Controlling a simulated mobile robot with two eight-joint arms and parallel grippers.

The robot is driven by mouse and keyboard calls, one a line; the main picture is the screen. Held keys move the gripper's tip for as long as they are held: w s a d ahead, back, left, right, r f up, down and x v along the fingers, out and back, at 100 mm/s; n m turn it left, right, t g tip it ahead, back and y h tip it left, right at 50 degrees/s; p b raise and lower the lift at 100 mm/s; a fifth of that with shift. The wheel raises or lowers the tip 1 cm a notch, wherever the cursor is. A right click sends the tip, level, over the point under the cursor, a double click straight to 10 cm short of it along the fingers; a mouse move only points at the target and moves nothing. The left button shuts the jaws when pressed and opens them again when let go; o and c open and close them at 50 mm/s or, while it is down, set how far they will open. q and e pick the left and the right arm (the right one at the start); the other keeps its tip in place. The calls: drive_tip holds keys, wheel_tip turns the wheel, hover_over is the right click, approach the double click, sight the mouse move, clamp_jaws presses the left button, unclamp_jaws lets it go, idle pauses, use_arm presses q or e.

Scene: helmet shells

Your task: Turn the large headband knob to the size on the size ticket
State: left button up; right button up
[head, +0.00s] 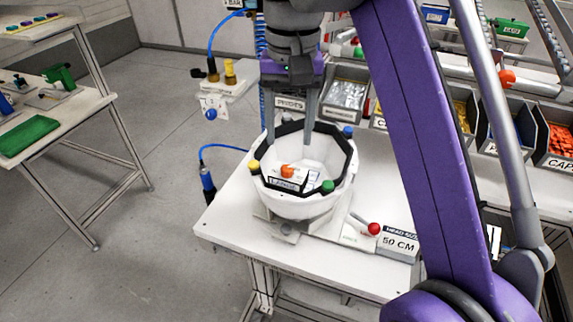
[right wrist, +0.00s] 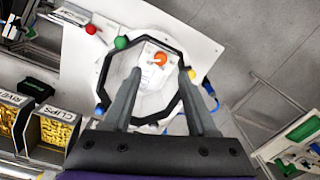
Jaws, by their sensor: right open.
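A white helmet shell (head: 292,205) sits upside down on a fixture on the white table. A black headband (head: 346,160) runs around inside its rim. An orange knob (head: 287,171) on a white block with a partly readable label lies inside the shell; the knob also shows in the right wrist view (right wrist: 160,58). The size ticket (head: 400,242) reads "HEAD SIZE 50 CM". My right gripper (head: 288,146) points down into the shell, open and empty. Its fingertips straddle the knob in the right wrist view (right wrist: 161,72), apart from it. My left gripper is out of view.
A red-tipped lever (head: 374,229) stands beside the shell. Coloured knobs, such as a yellow one (head: 254,165) and a green one (head: 327,187), ring the rim. Parts bins (head: 345,94) line the back. A side table with a green tray (head: 28,136) stands left.

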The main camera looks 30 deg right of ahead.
sight(288, 168)
wheel_tip(288, 168, down, 7)
drive_tip(key=shift+w+a+f+b, duration=0.1)
drive_tip(key=shift+b, duration=0.7)
clamp_jaws()
